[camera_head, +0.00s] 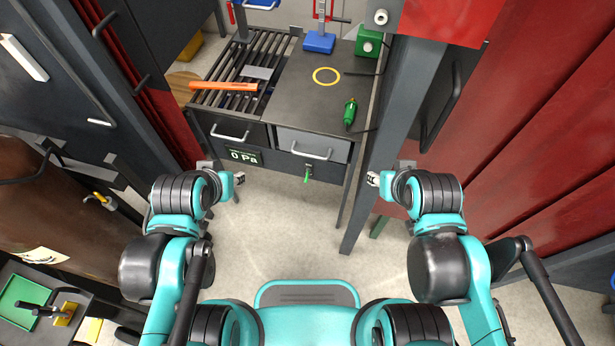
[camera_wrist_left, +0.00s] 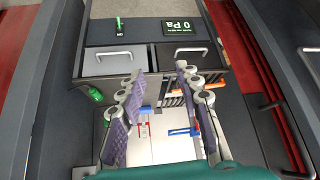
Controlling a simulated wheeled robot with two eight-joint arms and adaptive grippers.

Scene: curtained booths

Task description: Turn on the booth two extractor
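A dark display (camera_head: 244,156) on the front of the booth bench reads 0 Pa. To its right is a small green lever (camera_head: 307,174) on the bench front, pointing down. In the left wrist view, which is upside down, the display (camera_wrist_left: 178,28) and the green lever (camera_wrist_left: 119,26) both show clearly. My left gripper (camera_head: 238,188) is in front of the bench, below the display and apart from it. Its two fingers (camera_wrist_left: 158,72) are spread with nothing between them. My right gripper (camera_head: 373,179) is beside the grey post, right of the bench; its fingers are too small to judge.
The bench (camera_head: 300,100) has a slatted grate with an orange bar (camera_head: 223,86), a green tool (camera_head: 350,112) and two drawers with handles (camera_head: 311,151). A grey post (camera_head: 390,150) and red curtains (camera_head: 540,150) stand on the right. The floor (camera_head: 285,235) before the bench is clear.

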